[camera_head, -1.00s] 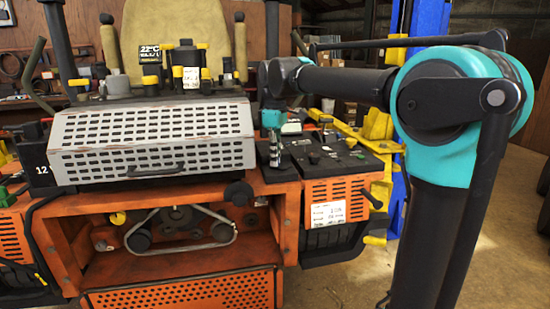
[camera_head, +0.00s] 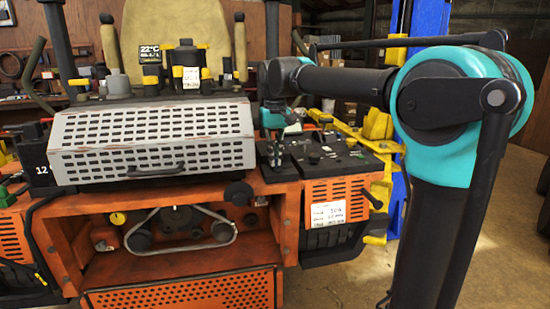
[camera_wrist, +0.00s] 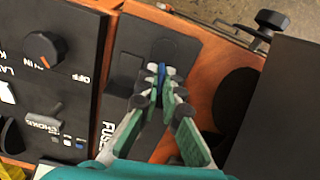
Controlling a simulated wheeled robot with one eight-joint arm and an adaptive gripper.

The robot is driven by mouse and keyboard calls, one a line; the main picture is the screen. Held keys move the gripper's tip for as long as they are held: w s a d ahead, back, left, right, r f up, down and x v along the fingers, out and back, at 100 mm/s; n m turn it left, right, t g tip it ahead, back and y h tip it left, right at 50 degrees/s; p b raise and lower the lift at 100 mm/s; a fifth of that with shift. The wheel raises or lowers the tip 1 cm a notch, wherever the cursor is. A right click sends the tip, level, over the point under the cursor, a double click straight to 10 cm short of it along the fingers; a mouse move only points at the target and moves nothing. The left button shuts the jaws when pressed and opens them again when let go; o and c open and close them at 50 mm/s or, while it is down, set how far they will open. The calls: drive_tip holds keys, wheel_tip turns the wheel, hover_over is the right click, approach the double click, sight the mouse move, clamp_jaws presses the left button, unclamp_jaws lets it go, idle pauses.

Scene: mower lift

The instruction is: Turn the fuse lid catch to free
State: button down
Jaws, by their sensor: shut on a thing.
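The fuse lid (camera_wrist: 127,62) is a dark panel in the wrist view, with the lettering "FUSE" beside my fingers. The catch (camera_wrist: 162,71) shows as a small blue piece between my fingertips, mostly covered by them. My gripper (camera_wrist: 160,78) is shut on this catch, its green and grey fingers coming up from below. In the head view my gripper (camera_head: 276,153) points down at the black control panel at the right of the orange mower. The catch is too small to make out there, and its exact angle is hard to tell.
A black panel with an orange-marked knob (camera_wrist: 42,47) and a choke lever (camera_wrist: 44,116) lies left of my fingers. A dark round part (camera_wrist: 236,98) is close on their right. The perforated grey cover (camera_head: 155,140) stands left of my gripper in the head view.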

drive_tip(key=shift+m, duration=0.6)
drive_tip(key=c, duration=1.7)
unclamp_jaws()
drive_tip(key=shift+r, duration=0.1)
wheel_tip(320, 180, up, 12)
